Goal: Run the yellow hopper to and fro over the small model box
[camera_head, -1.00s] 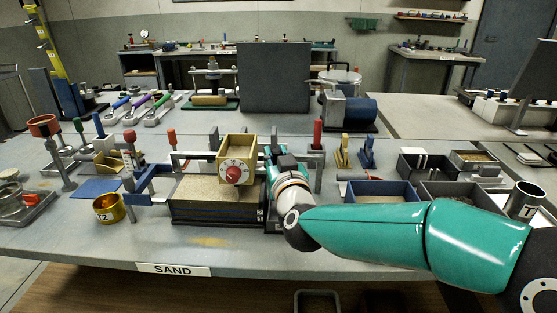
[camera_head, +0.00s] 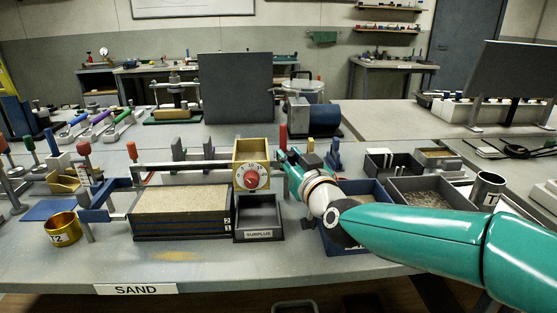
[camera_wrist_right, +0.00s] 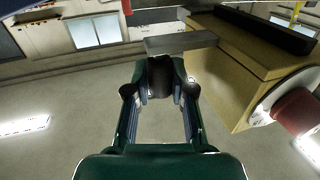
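The yellow hopper (camera_head: 251,151) with a red dial on its front hangs on a grey rail, just right of the small model box (camera_head: 185,227) and above the surplus tray (camera_head: 259,219). The model box is dark-sided and filled with sand to a level-looking top. My right gripper (camera_head: 287,163) is at the right side of the hopper. In the right wrist view, the fingers (camera_wrist_right: 161,80) close around a dark handle that a grey bar seems to join to the hopper (camera_wrist_right: 235,80). My left gripper is out of view.
A blue-walled tray (camera_head: 335,240) lies under my right arm, with more trays to its right. A brass cup (camera_head: 62,228) stands left of the model box. The grey rail (camera_head: 190,166) runs behind the box. A red-topped post (camera_head: 283,140) stands behind my gripper.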

